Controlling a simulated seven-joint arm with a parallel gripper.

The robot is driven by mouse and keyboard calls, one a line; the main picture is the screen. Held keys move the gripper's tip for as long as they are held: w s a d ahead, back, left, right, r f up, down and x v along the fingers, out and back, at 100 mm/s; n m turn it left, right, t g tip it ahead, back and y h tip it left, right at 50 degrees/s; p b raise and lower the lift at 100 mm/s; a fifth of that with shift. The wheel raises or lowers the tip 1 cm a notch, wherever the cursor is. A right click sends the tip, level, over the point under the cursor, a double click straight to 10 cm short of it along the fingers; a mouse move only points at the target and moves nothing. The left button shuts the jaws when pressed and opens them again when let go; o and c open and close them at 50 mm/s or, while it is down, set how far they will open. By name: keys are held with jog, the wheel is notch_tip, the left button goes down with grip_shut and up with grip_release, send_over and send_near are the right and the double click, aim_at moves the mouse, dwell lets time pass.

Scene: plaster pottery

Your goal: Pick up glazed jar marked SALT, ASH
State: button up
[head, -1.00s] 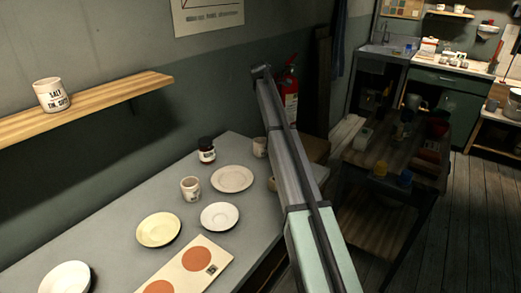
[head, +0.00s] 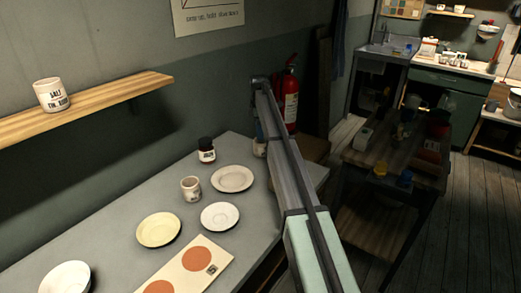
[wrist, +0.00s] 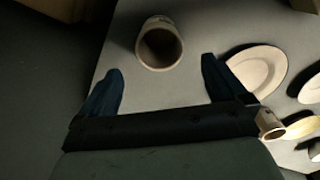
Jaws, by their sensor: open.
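In the wrist view an open-mouthed pale jar (wrist: 160,43) stands on the grey table, just beyond and between the fingertips. My gripper (wrist: 161,66) is open and empty, its two dark blue fingers apart. The jar's lettering does not show there. In the head view this appears to be the small jar (head: 259,150) at the table's back, mostly hidden behind my arm. A white jar (head: 51,95) on the wall shelf reads SALT, with a second line that looks like TIN and an unclear word. Another marked jar (head: 191,189) stands mid-table; its lettering is too small to read.
Plates and saucers (head: 232,179) lie on the table near the jars. A board with orange discs (head: 191,272) lies in front. A red extinguisher (head: 290,95) stands beyond my arm. The wooden shelf (head: 110,97) juts out at left.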

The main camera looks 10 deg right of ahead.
aim_at(261, 147)
jog(key=shift+d+f, duration=0.15)
jog(key=shift+f, duration=1.85)
jog(key=shift+d+f, duration=0.15)
jog(key=shift+f, duration=1.85)
jog(key=c, duration=1.2)
jog(key=shift+r, duration=0.1)
